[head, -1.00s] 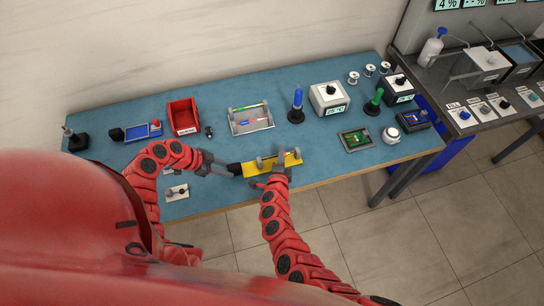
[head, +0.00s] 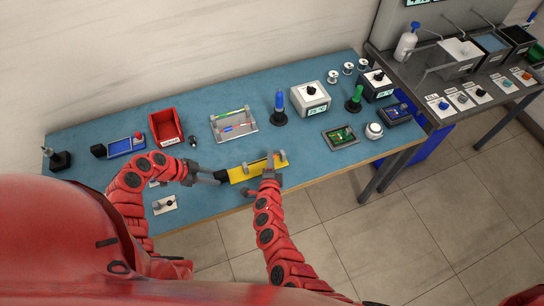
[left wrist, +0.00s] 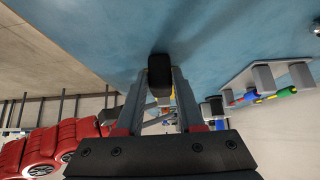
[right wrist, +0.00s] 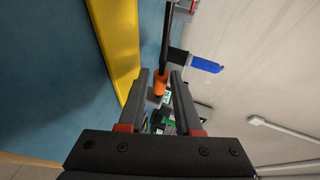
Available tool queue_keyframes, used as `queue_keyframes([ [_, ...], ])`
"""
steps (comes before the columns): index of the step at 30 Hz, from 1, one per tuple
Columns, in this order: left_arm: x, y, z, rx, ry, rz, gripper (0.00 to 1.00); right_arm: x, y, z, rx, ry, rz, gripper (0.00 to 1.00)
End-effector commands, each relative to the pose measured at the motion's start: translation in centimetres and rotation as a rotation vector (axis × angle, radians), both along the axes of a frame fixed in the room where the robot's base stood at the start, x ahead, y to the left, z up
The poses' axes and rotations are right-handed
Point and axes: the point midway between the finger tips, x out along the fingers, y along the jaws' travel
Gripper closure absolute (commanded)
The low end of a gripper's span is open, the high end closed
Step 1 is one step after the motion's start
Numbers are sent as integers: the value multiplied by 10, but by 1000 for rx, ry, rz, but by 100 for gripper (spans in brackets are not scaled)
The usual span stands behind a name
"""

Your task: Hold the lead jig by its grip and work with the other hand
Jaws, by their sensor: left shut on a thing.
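The lead jig (head: 243,175) is a yellow plate with grey clamps on top, near the table's front edge. My left gripper (head: 220,175) is shut on its black grip at the left end. The black grip (left wrist: 160,75) shows between the fingertips in the left wrist view. My right gripper (head: 269,171) is at the jig's right part, near its front edge. In the right wrist view its fingers (right wrist: 160,76) stand apart, with an orange piece (right wrist: 160,84) on a dark rod showing between them. The yellow plate (right wrist: 122,40) runs beside the left finger. Contact with the orange piece cannot be told.
Behind the jig are a grey rack (head: 234,135) with coloured pens and a blue-handled tool in a stand (head: 279,108). A green board (head: 341,137) lies to the right, a red bin (head: 165,127) to the left.

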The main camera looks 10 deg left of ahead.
Motion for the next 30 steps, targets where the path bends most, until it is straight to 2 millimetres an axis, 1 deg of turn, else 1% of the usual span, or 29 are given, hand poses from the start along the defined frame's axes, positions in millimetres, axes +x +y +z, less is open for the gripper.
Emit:
queue_keyframes([
  [4,0,0,0,1,1,0,100,-18,-8,4,-2,1,-9,67],
  [6,0,0,0,1,1,0,100,-30,-7,7,-3,2,-4,67],
  [8,0,0,0,1,1,0,100,-37,-10,11,-1,-1,-8,67],
  [12,0,0,0,1,1,0,100,-60,-13,18,-2,-1,-4,67],
  [15,0,0,0,1,1,0,100,-75,-18,21,-5,1,-6,67],
  [18,0,0,0,1,1,0,100,-87,-18,26,-3,-1,-4,67],
  [23,0,0,0,0,1,-1,100,-97,-22,30,-3,-2,-7,67],
  [30,0,0,0,0,1,-1,100,-99,-23,31,-4,-2,-7,67],
])
